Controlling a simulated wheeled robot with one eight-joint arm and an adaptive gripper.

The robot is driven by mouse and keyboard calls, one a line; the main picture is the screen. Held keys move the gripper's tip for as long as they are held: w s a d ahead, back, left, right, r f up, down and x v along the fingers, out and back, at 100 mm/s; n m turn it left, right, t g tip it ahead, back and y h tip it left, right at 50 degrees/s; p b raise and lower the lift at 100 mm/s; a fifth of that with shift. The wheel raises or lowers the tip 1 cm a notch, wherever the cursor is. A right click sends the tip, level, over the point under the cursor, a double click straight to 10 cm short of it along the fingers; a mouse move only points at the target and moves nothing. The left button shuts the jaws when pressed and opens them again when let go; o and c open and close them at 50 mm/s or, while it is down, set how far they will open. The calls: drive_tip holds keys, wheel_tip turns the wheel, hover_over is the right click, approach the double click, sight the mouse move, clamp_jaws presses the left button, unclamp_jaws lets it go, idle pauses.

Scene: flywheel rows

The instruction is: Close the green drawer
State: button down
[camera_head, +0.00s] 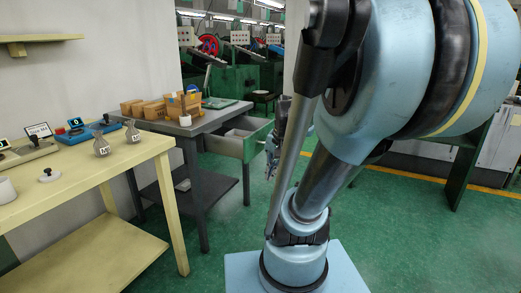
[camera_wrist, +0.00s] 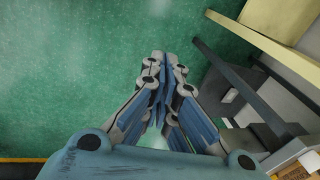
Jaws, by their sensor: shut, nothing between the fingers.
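The green drawer (camera_head: 234,143) is pulled out from the right side of the grey table (camera_head: 205,120) in the head view. Its inside shows pale and at least partly open to view. My gripper (camera_head: 270,168) is just right of the drawer front, partly hidden behind my own arm; I cannot tell whether it touches. In the wrist view my gripper (camera_wrist: 168,62) has its fingertips together with nothing between them, above green floor. I cannot make out the drawer clearly in the wrist view.
Wooden boxes (camera_head: 150,108) stand on the grey table. A yellow workbench (camera_head: 80,170) with metal weights (camera_head: 102,146) and small devices stands at the left. It also shows in the wrist view (camera_wrist: 270,22). Green floor is open between bench and my base.

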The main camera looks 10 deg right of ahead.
drive_tip(key=w+d+r+m+t+y, duration=0.1)
drive_tip(key=w+r+m, duration=0.1)
drive_tip(key=w+m, duration=0.45)
drive_tip(key=w+d+r+m+y, duration=0.1)
drive_tip(key=w+d+m+y, duration=0.15)
drive_tip(key=w, duration=0.65)
drive_tip(key=w+d+f+m+t+y, duration=0.1)
drive_tip(key=w+d+m, duration=0.35)
drive_tip(key=w, duration=0.25)
drive_tip(key=w+d+f+m+t+y, duration=0.1)
drive_tip(key=w+d+m, duration=0.2)
drive_tip(key=w+m, duration=0.3)
approach(254, 152)
wheel_tip(254, 152, down, 3)
drive_tip(key=a, duration=0.1)
drive_tip(key=shift+w+a+f+n, duration=0.15)
drive_tip(key=shift+w+a+n, duration=0.1)
drive_tip(key=shift+w+a, duration=0.65)
